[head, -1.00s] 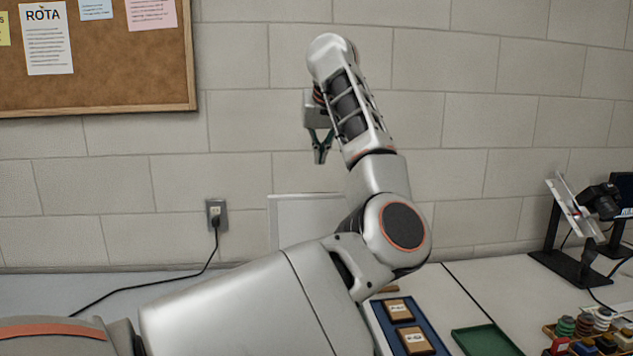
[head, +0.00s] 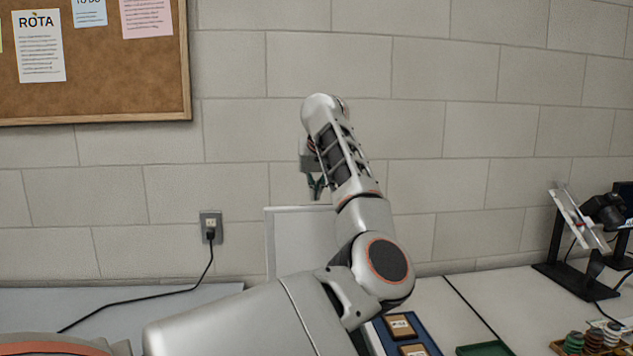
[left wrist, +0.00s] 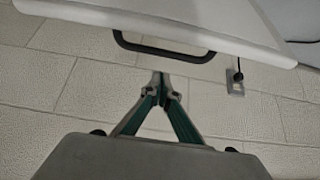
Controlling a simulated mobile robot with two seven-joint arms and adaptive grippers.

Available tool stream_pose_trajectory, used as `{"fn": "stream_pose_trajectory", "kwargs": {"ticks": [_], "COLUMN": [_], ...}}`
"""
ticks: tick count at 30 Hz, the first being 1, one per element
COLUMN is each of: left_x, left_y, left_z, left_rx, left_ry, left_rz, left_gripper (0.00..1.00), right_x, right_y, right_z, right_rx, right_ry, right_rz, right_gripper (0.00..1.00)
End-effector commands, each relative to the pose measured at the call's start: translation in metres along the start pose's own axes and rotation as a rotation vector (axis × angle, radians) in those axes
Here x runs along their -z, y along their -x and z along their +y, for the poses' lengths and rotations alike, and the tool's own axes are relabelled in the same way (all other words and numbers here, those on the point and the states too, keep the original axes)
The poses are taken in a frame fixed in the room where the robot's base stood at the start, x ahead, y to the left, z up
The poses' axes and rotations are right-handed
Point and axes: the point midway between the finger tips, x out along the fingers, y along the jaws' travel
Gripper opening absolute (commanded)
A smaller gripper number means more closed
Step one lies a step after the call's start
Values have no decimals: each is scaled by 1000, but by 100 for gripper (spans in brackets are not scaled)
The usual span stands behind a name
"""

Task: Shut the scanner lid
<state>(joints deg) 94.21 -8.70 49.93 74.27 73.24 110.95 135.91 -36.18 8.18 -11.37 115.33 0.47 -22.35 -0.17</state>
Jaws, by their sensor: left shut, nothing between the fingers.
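The scanner lid (head: 284,240) is a pale panel standing raised against the wall side, partly hidden behind my left arm in the head view. In the left wrist view the lid (left wrist: 225,22) fills the top, with a black handle (left wrist: 165,50) on its edge. My left gripper (head: 316,190) is shut and empty, near the lid's top edge in the head view. In the left wrist view its fingertips (left wrist: 160,76) meet just short of the handle, with a small gap in the picture. The scanner's body is hidden by my arm. My right gripper is out of view.
A wall socket (head: 211,226) with a black cable is left of the lid. At right are a blue tray (head: 379,329) with labelled boxes, a green tray (head: 484,349) and a camera on a black stand (head: 575,280). A pinboard (head: 110,85) hangs at upper left.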

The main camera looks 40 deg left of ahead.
Motion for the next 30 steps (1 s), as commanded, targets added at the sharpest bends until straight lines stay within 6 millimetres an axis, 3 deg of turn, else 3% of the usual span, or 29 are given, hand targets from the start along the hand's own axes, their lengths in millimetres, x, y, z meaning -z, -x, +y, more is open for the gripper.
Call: {"fn": "stream_pose_trajectory", "kwargs": {"ticks": [10, 30], "left_x": [-25, -24], "left_y": [12, 7], "left_z": [0, -1], "left_rx": [-2, 2], "left_ry": [1, -1], "left_rz": [2, 19], "left_gripper": [0, 0], "right_x": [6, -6], "right_y": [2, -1], "right_z": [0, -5], "right_rx": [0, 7], "right_ry": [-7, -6], "right_rz": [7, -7], "right_gripper": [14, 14]}}
